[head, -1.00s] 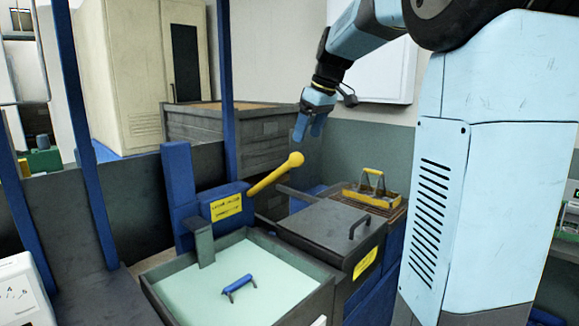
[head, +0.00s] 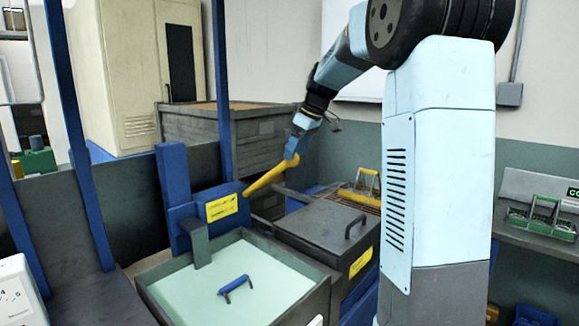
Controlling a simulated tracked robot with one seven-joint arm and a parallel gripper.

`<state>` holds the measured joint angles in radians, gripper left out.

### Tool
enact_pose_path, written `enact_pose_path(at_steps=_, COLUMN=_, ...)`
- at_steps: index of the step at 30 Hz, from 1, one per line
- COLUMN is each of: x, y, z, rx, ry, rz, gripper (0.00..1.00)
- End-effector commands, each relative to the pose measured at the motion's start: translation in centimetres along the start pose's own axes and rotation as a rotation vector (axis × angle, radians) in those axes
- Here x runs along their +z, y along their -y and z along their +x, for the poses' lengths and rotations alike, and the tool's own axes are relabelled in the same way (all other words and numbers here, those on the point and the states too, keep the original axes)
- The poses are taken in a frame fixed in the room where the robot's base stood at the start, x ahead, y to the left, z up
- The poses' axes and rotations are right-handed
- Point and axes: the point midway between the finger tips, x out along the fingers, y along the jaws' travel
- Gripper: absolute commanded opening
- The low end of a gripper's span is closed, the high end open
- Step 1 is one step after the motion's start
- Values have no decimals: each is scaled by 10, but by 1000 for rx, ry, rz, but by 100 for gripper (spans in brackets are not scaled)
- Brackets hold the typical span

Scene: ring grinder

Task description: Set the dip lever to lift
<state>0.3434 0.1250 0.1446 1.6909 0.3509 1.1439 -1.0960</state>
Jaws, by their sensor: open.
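The dip lever is a yellow bar with a round knob (head: 268,177), angled up to the right from a blue box with a yellow label (head: 222,207). My gripper (head: 293,150) is blue and points down at the lever's knob end. Its fingers overlap the knob in the head view and partly hide it. The jaws are open. I cannot tell whether they touch the knob.
Below the lever is an open tank of pale green liquid (head: 205,285) with a blue handle in it. To its right is a dark lidded tank (head: 318,232), with a yellow carrier (head: 360,195) behind. A green carrier (head: 543,217) sits on a shelf at right.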

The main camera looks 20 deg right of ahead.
Motion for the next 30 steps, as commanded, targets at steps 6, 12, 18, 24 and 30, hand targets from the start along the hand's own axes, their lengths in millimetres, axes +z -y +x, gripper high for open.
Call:
enact_pose_path(at_steps=6, x=0, y=1, z=36, rx=-2, ry=1, rz=0, gripper=75)
enact_pose_path(at_steps=12, x=0, y=0, z=55, rx=0, ry=0, rz=0, gripper=75)
enact_pose_path(at_steps=18, x=0, y=0, z=60, rx=0, ry=0, rz=0, gripper=75)
enact_pose_path(at_steps=24, x=0, y=0, z=60, rx=0, ry=0, rz=0, gripper=75)
enact_pose_path(at_steps=30, x=0, y=0, z=60, rx=0, ry=0, rz=0, gripper=56)
